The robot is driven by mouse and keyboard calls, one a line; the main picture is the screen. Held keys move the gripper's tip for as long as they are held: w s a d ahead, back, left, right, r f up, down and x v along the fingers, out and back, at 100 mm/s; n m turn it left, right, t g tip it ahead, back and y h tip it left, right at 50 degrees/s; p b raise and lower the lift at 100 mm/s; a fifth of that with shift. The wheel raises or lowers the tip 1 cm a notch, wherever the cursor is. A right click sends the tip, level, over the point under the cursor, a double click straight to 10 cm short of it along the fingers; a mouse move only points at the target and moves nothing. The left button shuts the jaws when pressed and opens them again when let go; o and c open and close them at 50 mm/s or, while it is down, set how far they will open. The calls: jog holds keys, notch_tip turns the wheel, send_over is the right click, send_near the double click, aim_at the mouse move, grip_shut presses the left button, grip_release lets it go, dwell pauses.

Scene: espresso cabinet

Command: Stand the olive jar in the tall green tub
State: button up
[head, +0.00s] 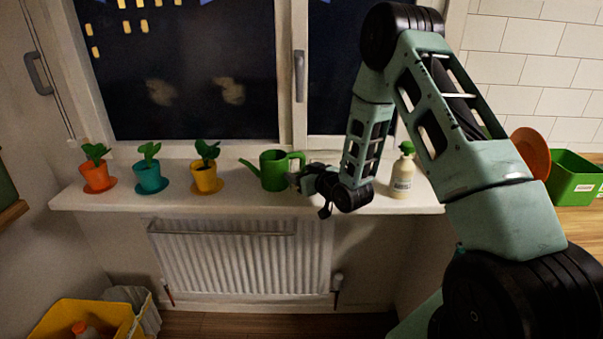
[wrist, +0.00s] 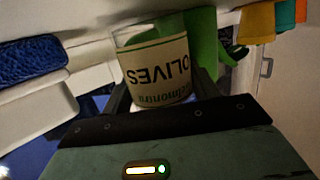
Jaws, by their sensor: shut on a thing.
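The olive jar (wrist: 155,75) shows in the wrist view between my fingers, with a cream label reading OLIVES that appears upside down in that picture. My gripper (wrist: 163,100) is shut on it. In the head view my gripper (head: 307,182) is over the windowsill, just right of the green watering can, and the jar is not clearly visible there. A green tub (head: 576,188) with a white label stands on the wooden counter at the far right, partly cut off by the picture edge. It is well apart from my gripper.
The green watering can (head: 273,172) is close beside my gripper. Orange (head: 97,178), teal (head: 150,178) and yellow (head: 206,179) plant pots stand left on the windowsill (head: 240,205). A cream spray bottle (head: 403,177) stands right. An orange plate (head: 533,153) is beside the tub.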

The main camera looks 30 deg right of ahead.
jog(key=shift+f, duration=0.15)
jog(key=o, duration=1.1)
